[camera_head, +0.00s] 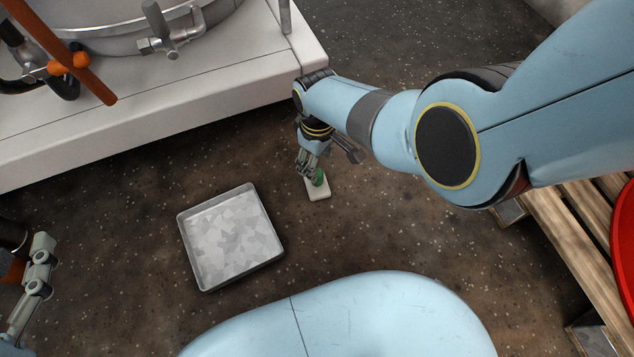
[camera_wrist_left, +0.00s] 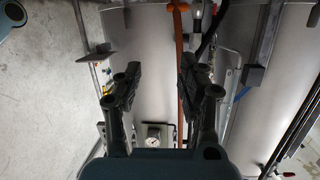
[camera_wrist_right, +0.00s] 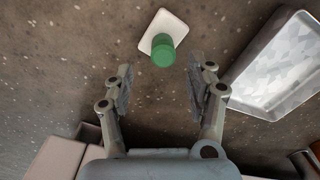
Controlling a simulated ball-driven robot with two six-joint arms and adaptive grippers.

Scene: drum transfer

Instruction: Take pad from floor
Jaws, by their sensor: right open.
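The pad is a small white square (camera_head: 319,192) with a green knob on it, lying on the floor right of the metal tray. In the right wrist view the pad (camera_wrist_right: 168,21) sits ahead of my right gripper (camera_wrist_right: 160,82), its green knob roughly between the line of the two fingers. The fingers are apart and hold nothing. In the head view my right gripper (camera_head: 309,168) is at the pad and partly covers it. My left gripper (camera_wrist_left: 148,85) is open and empty, facing a steel vessel; its arm shows at the left edge of the head view.
A shallow metal tray (camera_head: 274,252) lies on the floor left of the pad; it also shows in the right wrist view (camera_wrist_right: 238,98). A white plinth (camera_head: 200,110) with a steel vessel (camera_head: 110,32) stands behind. A wooden pallet (camera_head: 560,230) with a red drum (camera_head: 625,240) is at right.

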